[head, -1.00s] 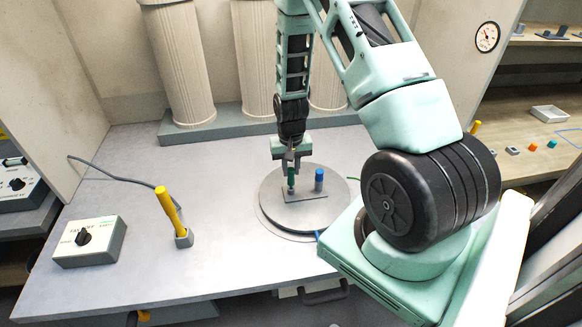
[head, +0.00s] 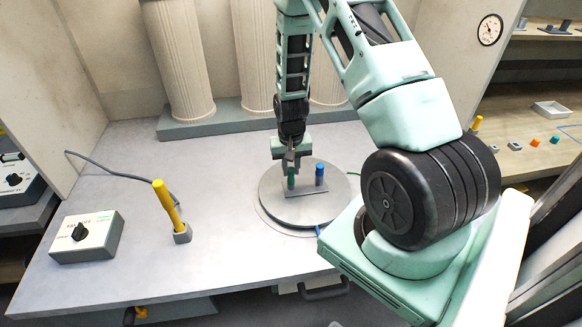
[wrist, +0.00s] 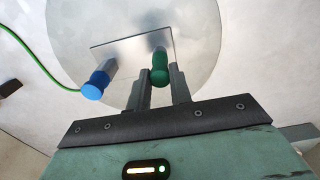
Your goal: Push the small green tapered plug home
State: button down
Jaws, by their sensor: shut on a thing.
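The small green plug (head: 291,178) stands upright on a thin grey plate (head: 312,194) on the round grey turntable. My gripper (head: 290,166) is above it with fingers pointing down. In the wrist view the green plug (wrist: 160,68) sits between the two fingertips (wrist: 160,84), and the gripper is shut on it. A blue plug (head: 320,174) stands on the same plate to the right, apart from my fingers; it also shows in the wrist view (wrist: 97,82). The green plug's lower end is hidden, so I cannot tell how deep it sits.
The round turntable (head: 272,208) rests on the grey table. A yellow-handled tool (head: 167,205) stands in a holder to the left, beside a white switch box (head: 87,236). Ribbed columns (head: 178,60) stand behind. The table front between holder and turntable is clear.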

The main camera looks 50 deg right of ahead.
jog(key=c, duration=1.2)
grip_release()
notch_tip(320, 180, up, 17)
jog(key=b, duration=0.3)
jog(key=shift+r+b, duration=0.2)
jog(key=shift+b, duration=0.15)
